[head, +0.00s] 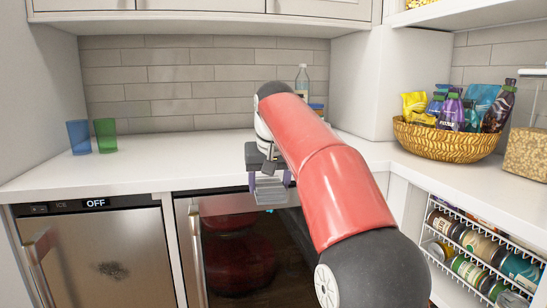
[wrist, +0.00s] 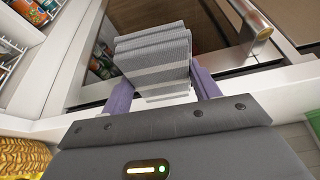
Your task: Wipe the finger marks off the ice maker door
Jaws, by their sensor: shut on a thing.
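The ice maker door (head: 85,240) is a steel panel at the lower left of the head view, under a strip marked ICE and OFF. A dark smudge (head: 112,270) shows on its lower right part. My gripper (head: 268,178) is to the right of that door, in front of the counter edge near the dark glass door. Its purple fingers are shut on a folded grey ribbed cloth (head: 270,190). The cloth also shows in the wrist view (wrist: 155,60), between the fingers and apart from the ice maker door.
A bar handle (head: 40,255) stands out at the ice maker door's left. The glass-fronted cooler (head: 240,255) beside it has its own handle (head: 197,255). Blue (head: 79,137) and green (head: 105,134) cups stand on the counter. A wicker basket (head: 445,140) and wire can rack (head: 480,250) are at right.

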